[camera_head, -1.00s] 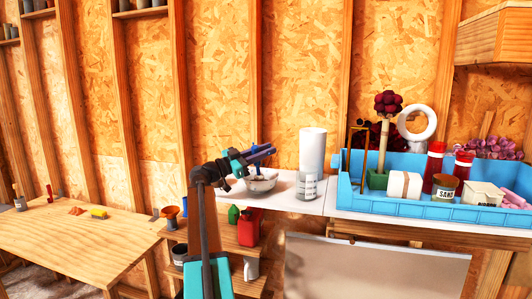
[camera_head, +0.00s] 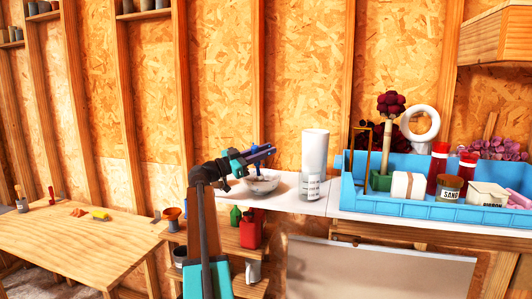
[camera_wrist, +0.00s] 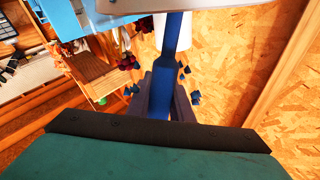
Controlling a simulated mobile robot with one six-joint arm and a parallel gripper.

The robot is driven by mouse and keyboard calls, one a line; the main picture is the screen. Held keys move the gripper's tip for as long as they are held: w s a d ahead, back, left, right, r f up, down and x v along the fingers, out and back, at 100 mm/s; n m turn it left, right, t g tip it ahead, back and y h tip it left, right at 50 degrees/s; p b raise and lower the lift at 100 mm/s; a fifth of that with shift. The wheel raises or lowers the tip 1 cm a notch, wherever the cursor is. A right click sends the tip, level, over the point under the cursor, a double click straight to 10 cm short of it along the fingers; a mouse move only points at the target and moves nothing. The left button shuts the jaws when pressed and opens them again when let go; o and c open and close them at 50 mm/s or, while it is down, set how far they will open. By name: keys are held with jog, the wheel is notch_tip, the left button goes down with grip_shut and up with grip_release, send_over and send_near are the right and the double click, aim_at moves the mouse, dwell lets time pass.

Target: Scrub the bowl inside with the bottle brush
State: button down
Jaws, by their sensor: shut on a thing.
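The bowl (camera_head: 263,186) is pale and sits on the white bench top, left of the tall white cylinder. My gripper (camera_head: 266,151) is above the bowl, its fingers pointing right. In the wrist view my gripper (camera_wrist: 172,88) is shut on a blue handle (camera_wrist: 177,38), which I take to be the bottle brush. The handle runs up out from between the dark fingers. In the head view the brush is mostly hidden by the gripper, and something thin reaches down towards the bowl. I cannot tell whether the bristles touch the bowl's inside.
A white roll (camera_head: 315,150) and a clear labelled jar (camera_head: 309,187) stand just right of the bowl. A blue tray (camera_head: 390,208) with jars, boxes and a plant-like stick is further right. A red can (camera_head: 250,232) is on the lower shelf. A wooden table (camera_head: 80,250) is at left.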

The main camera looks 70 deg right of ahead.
jog(key=shift+w+a+f+b, duration=0.15)
jog(key=shift+a+b, duration=0.1)
jog(key=shift+b, duration=0.3)
jog(key=shift+s+a+b, duration=0.25)
jog(key=shift+a+b, duration=0.1)
jog(key=shift+b, duration=0.4)
jog(key=shift+s+a+b, duration=0.1)
jog(key=shift+s+b, duration=0.15)
jog(key=shift+b, duration=0.45)
jog(key=shift+s, duration=0.15)
jog(key=shift+s+b, duration=0.25)
jog(key=shift+b, duration=0.45)
jog(key=shift+d+b, duration=0.4)
jog(key=shift+b, duration=0.2)
jog(key=shift+s+d, duration=0.1)
